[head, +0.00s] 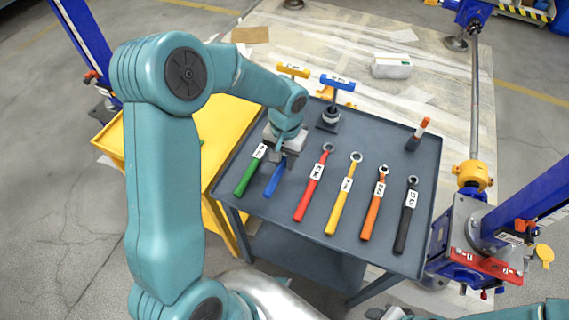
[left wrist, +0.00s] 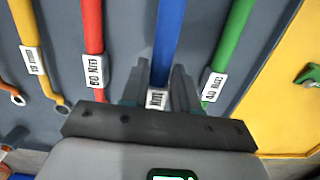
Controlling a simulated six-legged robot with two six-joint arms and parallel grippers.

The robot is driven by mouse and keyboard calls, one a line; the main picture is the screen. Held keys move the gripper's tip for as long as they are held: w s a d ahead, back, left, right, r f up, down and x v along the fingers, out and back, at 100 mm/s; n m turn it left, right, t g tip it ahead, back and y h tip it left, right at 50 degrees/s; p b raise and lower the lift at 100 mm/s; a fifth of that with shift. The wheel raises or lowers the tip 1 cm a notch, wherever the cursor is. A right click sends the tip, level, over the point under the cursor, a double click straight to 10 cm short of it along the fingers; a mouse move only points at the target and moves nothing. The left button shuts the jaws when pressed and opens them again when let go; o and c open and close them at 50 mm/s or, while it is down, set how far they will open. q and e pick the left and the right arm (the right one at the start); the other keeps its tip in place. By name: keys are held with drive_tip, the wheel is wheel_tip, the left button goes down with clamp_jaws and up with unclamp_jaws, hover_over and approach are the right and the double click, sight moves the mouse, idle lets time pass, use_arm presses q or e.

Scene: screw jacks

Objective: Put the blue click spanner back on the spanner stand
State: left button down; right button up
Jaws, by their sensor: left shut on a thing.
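The blue spanner (head: 274,182) lies among the row of spanners at the left part of the grey table top. My left gripper (head: 281,156) is over its upper part and covers its head end. In the left wrist view the blue handle (left wrist: 168,45) runs between the two fingers of my left gripper (left wrist: 158,92), which are shut on it near its white label. I cannot tell whether it touches the table. A small dark stand (head: 328,126) with a blue T-shaped tool stands behind; I cannot tell whether it is the spanner stand. My right gripper is not in view.
A green spanner (head: 250,173) lies close left of the blue one. Red (head: 314,183), yellow (head: 343,198), orange (head: 375,207) and black (head: 406,220) spanners lie to the right. A yellow T-handle (head: 293,70) is behind. A yellow surface (head: 222,135) adjoins at left.

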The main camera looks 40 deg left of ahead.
sight(284, 160)
use_arm(q)
drive_tip(key=shift+f, duration=1.5)
drive_tip(key=shift+f+b, duration=0.15)
drive_tip(key=shift+b, duration=0.15)
drive_tip(key=c, duration=0.8)
unclamp_jaws()
drive_tip(key=shift+c, duration=0.2)
drive_tip(key=shift+r, duration=0.2)
